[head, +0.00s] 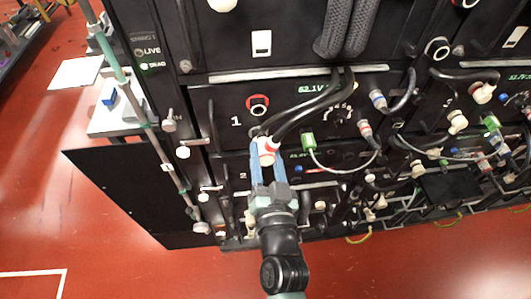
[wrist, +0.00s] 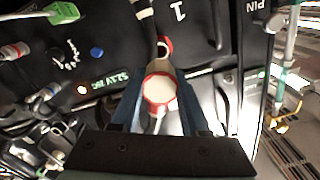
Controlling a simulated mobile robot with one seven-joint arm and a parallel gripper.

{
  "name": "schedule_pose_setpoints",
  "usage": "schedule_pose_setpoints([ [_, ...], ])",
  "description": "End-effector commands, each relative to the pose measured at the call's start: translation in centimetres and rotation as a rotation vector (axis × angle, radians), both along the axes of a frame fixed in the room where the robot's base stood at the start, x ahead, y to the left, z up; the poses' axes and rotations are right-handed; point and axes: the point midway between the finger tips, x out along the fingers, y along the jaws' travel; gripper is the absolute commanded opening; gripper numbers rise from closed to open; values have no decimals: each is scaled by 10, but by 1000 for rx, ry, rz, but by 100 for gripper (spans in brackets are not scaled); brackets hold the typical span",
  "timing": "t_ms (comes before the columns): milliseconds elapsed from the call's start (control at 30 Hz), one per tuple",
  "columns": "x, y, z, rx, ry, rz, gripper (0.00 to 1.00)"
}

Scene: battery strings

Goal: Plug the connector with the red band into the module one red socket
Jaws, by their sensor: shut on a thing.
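The white connector with the red band (head: 267,151) is held between the blue fingers of my gripper (head: 267,166) in the head view. In the wrist view, the red-rimmed white connector (wrist: 158,88) sits between both fingers of my gripper (wrist: 157,104). The red-ringed socket (head: 258,103) of module one, right of the numeral 1 (head: 236,121), is above the connector in the head view and apart from it. In the wrist view this socket (wrist: 165,46) shows just beyond the connector, partly hidden by it.
Black cables (head: 312,107) cross the module front close to my gripper. A green plug (head: 308,143) with a pale cable is to the right. A metal handle (head: 211,120) is at left. The red floor (head: 130,250) in front is mostly clear.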

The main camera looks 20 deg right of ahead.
Motion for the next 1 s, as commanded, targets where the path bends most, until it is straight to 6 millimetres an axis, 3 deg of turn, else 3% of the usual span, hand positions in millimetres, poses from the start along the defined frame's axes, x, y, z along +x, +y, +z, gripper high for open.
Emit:
schedule_pose_setpoints([
  [167,-1,0,1,-7,-1,0,0],
  [700,44,-13,1,-7,-1,-1,0],
  [1000,54,-16,1,-6,-2,0,0],
])
